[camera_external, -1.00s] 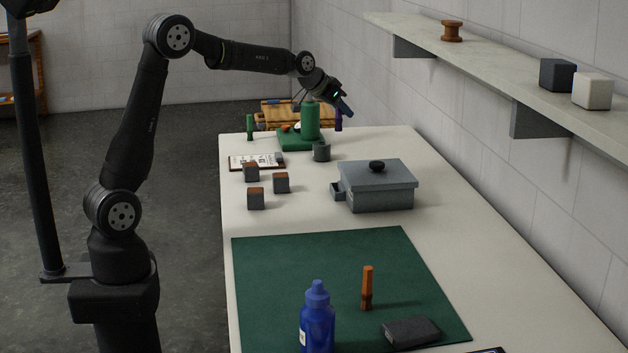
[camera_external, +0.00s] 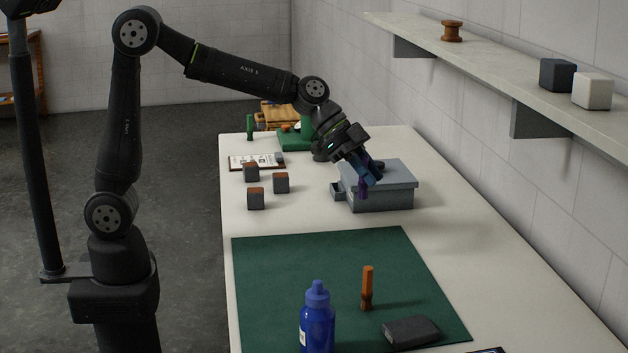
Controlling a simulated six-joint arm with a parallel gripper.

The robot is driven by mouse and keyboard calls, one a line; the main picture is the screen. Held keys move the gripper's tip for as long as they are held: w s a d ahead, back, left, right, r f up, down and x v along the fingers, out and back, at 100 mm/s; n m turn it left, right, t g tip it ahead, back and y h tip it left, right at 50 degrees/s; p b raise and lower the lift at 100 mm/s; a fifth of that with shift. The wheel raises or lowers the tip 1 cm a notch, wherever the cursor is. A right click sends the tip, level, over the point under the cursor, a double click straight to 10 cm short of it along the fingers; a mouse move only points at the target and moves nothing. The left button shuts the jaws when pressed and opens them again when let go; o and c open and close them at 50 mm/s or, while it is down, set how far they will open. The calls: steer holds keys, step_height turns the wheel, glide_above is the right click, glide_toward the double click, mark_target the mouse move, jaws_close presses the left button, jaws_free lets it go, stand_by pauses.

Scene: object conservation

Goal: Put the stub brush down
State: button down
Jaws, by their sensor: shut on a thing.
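My gripper (camera_external: 368,174) is at the front left of the grey lidded box (camera_external: 388,199), pointing down. It is shut on a small purple thing, which I take to be the stub brush (camera_external: 362,190). The brush hangs below the fingers, in front of the box's side in the picture. I cannot tell whether it touches the box or the table. The fingers hide its upper part.
A green mat (camera_external: 290,265) lies at the near end, with a blue bottle (camera_external: 317,325), an orange-brown stub (camera_external: 367,285) and a dark block (camera_external: 410,331). Several small grey-brown blocks (camera_external: 255,198) stand left of the box. Bare table (camera_external: 480,245) lies right of the mat.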

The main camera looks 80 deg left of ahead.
steer(key=s+d+r+m+g+h, duration=0.15)
steer(key=s+d+m+g, duration=0.35)
steer(key=s+d, duration=0.85)
steer(key=s+d+f+m+g+h, duration=0.1)
steer(key=s+d+m+g+h, duration=0.15)
steer(key=s+d+m, duration=0.8)
steer(key=shift+w+a+f+n+g+y, duration=0.25)
steer(key=shift+w+f+n, duration=0.7)
steer(key=shift+f, duration=1.65)
steer(key=shift+w+a+f+n+t, duration=0.1)
steer(key=shift+w+a+f+n, duration=0.25)
steer(key=shift+w+f, duration=1.75)
steer(key=shift+w+a+f+n+g+y, duration=0.25)
steer(key=shift+w+f+n, duration=0.45)
steer(key=shift+f, duration=2.4)
steer(key=shift+f, duration=0.1)
steer(key=c, duration=1.3)
jaws_free()
